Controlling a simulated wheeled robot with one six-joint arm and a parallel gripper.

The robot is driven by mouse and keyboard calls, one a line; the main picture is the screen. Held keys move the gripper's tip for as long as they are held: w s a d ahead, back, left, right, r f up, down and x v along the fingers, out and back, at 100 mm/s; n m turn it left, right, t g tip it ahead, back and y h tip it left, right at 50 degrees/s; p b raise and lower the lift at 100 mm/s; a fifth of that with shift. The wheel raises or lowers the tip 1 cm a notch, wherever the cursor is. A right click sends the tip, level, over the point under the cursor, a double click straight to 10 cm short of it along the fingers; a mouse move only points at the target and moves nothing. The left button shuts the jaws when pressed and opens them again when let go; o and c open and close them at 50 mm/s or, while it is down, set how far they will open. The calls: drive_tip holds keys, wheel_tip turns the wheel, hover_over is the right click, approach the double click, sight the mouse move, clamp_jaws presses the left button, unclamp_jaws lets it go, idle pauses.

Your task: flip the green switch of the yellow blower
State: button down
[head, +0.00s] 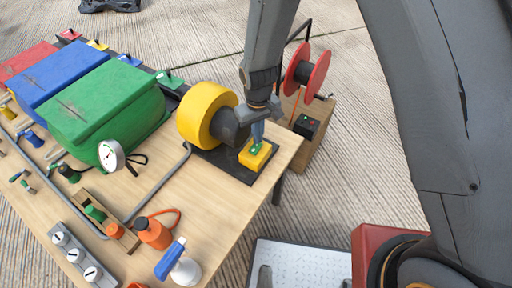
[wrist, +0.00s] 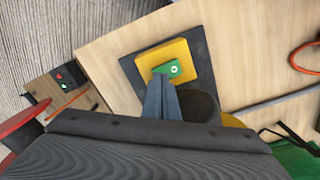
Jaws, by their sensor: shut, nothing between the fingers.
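The yellow blower (head: 203,112) stands on a dark base plate (head: 226,166) near the table's right edge. Its yellow switch box (head: 247,160) sits at the front of that plate and carries the green switch (head: 256,149). In the wrist view the green switch (wrist: 173,69) lies on the yellow box (wrist: 150,60). My gripper (head: 258,140) points down over the switch box. Its shut, empty fingertips (wrist: 160,80) are right at the edge of the green switch. I cannot tell whether they touch it. My wrist hides part of the blower's dark nozzle.
Green (head: 105,100), blue (head: 80,80) and red (head: 28,62) boxes stand left of the blower. A pressure gauge (head: 111,154), a grey pipe (head: 158,184), an orange bottle (head: 153,233) and a spray bottle (head: 178,264) are on the table. A red cable reel (head: 315,78) stands right, beyond the table edge.

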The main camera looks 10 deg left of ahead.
drive_tip(key=shift+f+b, duration=0.4)
drive_tip(key=shift+f, duration=0.35)
idle(0.7)
wheel_tip(320, 180, up, 7)
drive_tip(key=p, duration=0.4)
drive_tip(key=shift+p, duration=0.4)
drive_tip(key=shift+r, duration=0.1)
idle(0.5)
drive_tip(key=d+r+m+b, duration=0.1)
drive_tip(key=d+r+m, duration=0.3)
drive_tip(key=d+r, duration=0.95)
drive_tip(key=s+d+r+m, duration=0.1)
drive_tip(key=s+d+r, duration=0.1)
drive_tip(key=s+d, duration=0.2)
drive_tip(key=s+d+r+m+t+b, duration=0.1)
drive_tip(key=s+d, duration=0.4)
drive_tip(key=d, duration=0.6)
drive_tip(key=shift+s+r+m, duration=0.15)
drive_tip(key=shift+r+m, duration=0.5)
drive_tip(key=shift+m, duration=0.05)
